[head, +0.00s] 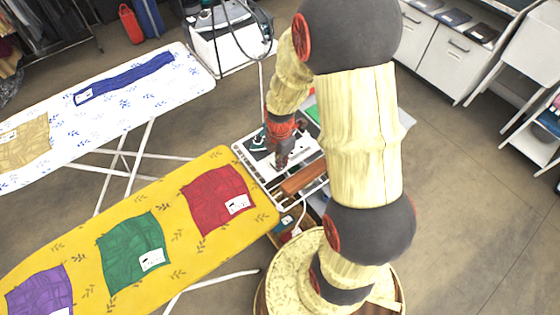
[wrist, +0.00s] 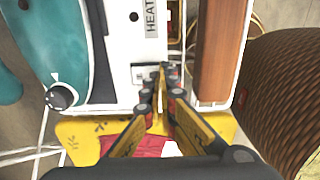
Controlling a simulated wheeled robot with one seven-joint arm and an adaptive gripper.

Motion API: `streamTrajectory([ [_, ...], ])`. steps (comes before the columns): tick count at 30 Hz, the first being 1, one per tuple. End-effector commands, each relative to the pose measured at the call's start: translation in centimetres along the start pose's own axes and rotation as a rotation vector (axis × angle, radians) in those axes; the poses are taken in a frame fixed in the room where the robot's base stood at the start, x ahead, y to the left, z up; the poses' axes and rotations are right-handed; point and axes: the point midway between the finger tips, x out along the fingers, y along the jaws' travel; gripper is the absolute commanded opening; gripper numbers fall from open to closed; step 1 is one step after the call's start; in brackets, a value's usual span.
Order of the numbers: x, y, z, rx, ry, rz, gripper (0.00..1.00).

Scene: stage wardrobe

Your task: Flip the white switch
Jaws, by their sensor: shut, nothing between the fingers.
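A white panel with a HEAT label (wrist: 151,20) fills the middle of the wrist view. Low on this panel, below the label, is a small pale fitting (wrist: 139,75) that looks like the white switch; its position, up or down, is too small to tell. My gripper (wrist: 160,88) is shut and empty, with its fingertips just right of and slightly below this fitting; I cannot tell whether they touch it. In the head view my gripper (head: 281,163) points down over the white appliance (head: 300,158) behind the yellow ironing board; the switch cannot be made out there.
A teal iron (wrist: 45,45) with a dark dial is left of the panel, and a brown wooden bar (wrist: 222,45) is right of it. The yellow ironing board (head: 180,185) holds folded cloths. Open floor (head: 470,200) lies to the right.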

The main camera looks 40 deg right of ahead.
Motion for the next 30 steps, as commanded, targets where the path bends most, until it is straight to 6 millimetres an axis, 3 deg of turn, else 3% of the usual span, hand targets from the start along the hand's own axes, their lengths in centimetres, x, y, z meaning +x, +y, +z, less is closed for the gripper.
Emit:
streamTrajectory([
  [17, 0.7, -0.2, 0.0, 0.0, 0.0, 0.0, 0.0],
  [30, 0.0, 1.2, 0.0, 0.0, 0.0, 0.0, 0.0],
])
